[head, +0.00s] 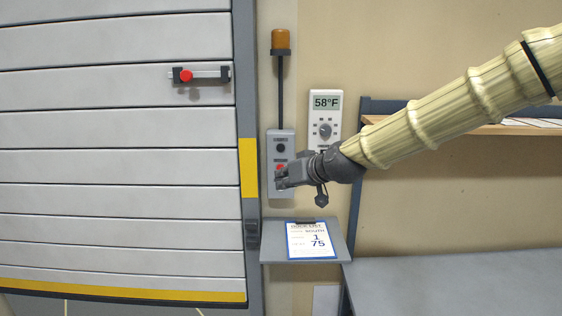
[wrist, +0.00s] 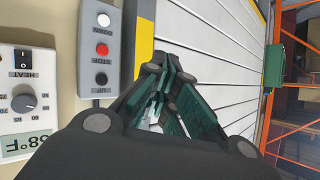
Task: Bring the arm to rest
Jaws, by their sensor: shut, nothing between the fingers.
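My arm reaches in from the right in the head view, in a pale ribbed sleeve. My gripper (head: 281,180) is shut and empty, in front of the grey control box (head: 287,191) and over its lower part. In the wrist view my gripper (wrist: 155,105) points along the shutter, with the control box (wrist: 98,75) to its left. The box has a white, a red (wrist: 102,50) and a dark button. I cannot tell from the head view how far the fingertips are from the box.
A slatted shutter door (head: 120,130) with a latch (head: 205,75) fills the left. A small shelf holds a clipboard (head: 311,240). A grey bench (head: 460,285) and wooden shelf (head: 440,130) are at right.

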